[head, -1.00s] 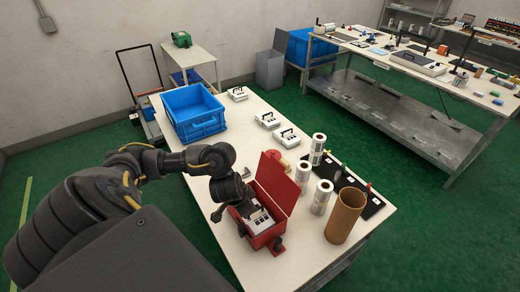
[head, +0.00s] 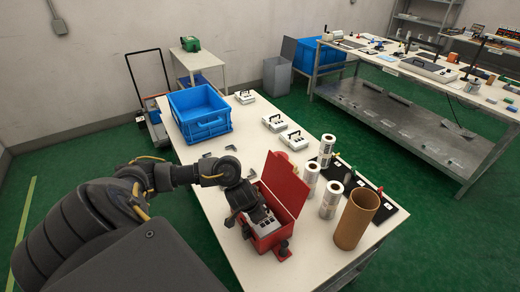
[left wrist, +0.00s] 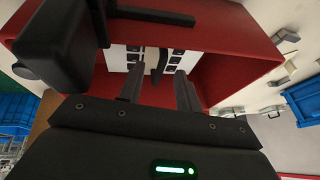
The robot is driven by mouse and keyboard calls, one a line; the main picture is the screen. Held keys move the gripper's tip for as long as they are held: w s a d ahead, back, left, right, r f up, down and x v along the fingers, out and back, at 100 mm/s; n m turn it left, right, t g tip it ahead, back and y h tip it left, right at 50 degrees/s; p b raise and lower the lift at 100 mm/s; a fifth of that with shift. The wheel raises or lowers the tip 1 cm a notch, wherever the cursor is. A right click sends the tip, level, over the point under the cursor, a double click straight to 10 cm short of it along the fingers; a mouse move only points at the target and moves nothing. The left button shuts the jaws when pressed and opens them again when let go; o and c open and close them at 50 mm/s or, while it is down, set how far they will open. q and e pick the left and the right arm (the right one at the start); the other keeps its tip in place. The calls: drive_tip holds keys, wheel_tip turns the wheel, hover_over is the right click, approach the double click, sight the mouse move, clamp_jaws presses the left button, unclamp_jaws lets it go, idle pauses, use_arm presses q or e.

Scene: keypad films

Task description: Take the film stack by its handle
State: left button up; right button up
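A red box (head: 268,243) with its lid (head: 286,190) raised stands on the white table. The film stack (head: 262,221) lies inside it, white with dark key squares; it also shows in the left wrist view (left wrist: 119,54). Its black handle (left wrist: 159,62) stands up in the middle of the stack. My left gripper (left wrist: 159,82) is open over the box, one finger on each side of the handle in the picture. I cannot tell whether the fingers touch the handle. In the head view the gripper (head: 246,207) partly hides the stack. My right gripper is out of view.
Film rolls (head: 330,200) and a brown tube (head: 356,219) stand right of the box, beside a black strip (head: 386,212). A blue crate (head: 200,127) stands at the table's far end. White handled units (head: 294,140) lie beyond the box.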

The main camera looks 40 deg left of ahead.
use_arm(q)
drive_tip(key=shift+w+f, duration=0.2)
drive_tip(key=shift+f, duration=0.15)
drive_tip(key=shift+r, duration=0.1)
clamp_jaws()
wheel_tip(320, 180, up, 10)
drive_tip(key=p, duration=0.5)
